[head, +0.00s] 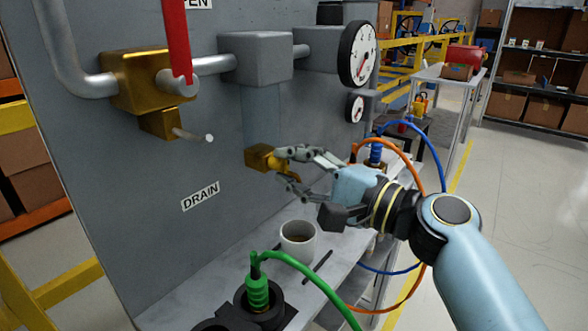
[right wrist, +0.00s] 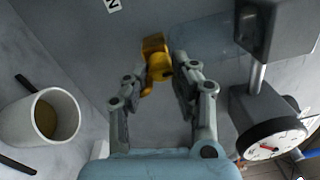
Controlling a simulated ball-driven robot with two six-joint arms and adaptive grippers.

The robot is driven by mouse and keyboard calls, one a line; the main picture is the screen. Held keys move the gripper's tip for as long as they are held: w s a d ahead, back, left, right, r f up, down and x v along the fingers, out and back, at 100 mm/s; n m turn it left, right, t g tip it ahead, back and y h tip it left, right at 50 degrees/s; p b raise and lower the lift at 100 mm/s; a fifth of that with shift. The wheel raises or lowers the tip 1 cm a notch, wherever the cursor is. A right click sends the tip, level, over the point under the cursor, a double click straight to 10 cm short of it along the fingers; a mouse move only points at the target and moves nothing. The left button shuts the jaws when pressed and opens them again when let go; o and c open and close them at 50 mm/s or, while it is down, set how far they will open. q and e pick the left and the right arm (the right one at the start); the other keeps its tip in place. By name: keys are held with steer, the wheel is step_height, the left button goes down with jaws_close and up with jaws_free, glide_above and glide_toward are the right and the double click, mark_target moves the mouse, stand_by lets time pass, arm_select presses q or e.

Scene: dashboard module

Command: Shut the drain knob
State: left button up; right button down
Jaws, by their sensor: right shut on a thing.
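The brass drain knob (head: 274,164) sits on a small brass valve body (head: 257,156) on the grey panel, up and to the right of the DRAIN label (head: 200,197). My right gripper (head: 285,165) reaches in from the right and is shut on the drain knob, with its fingers on either side. In the right wrist view the knob (right wrist: 159,68) shows between the fingertips (right wrist: 162,76), with the valve body (right wrist: 153,43) behind it. The exact finger contact is too small to tell. My left gripper is not in view.
Below my right gripper, a white cup (head: 298,241) with brown contents stands on the grey shelf (head: 215,275). A green hose (head: 258,290) rises at the front. Orange (head: 405,165) and blue hoses loop beside my right arm. Pipes, a red handle (head: 177,40) and gauges (head: 358,54) are above.

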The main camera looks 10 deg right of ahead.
steer(key=shift+f, duration=0.1)
steer(key=c, duration=1.1)
jaws_free()
steer(key=shift+s, duration=0.1)
steer(key=v, duration=1.1)
steer(key=shift+s+d, duration=0.25)
steer(key=shift+d, duration=0.05)
